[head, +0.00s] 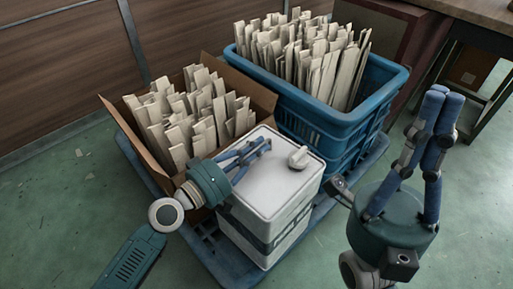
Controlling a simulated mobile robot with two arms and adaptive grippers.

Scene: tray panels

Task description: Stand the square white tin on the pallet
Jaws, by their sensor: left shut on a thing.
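The square white tin (291,225), with a grey band round its side and a pale knob on its top, is upright at the front of the blue pallet (221,262). I cannot tell whether its base touches the pallet. My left gripper (262,147) reaches over the tin's top from the left, its blue fingers at the back left edge. It is shut on the tin; the exact contact is hard to see. My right gripper (443,94) is to the right of the tin, fingers pointing up and tips together, holding nothing.
A cardboard box (262,97) full of pale slats stands behind the tin at left. A blue crate (340,121) of similar slats stands behind it at right. A wooden table (480,12) is at the back right. The green floor is clear at the front left.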

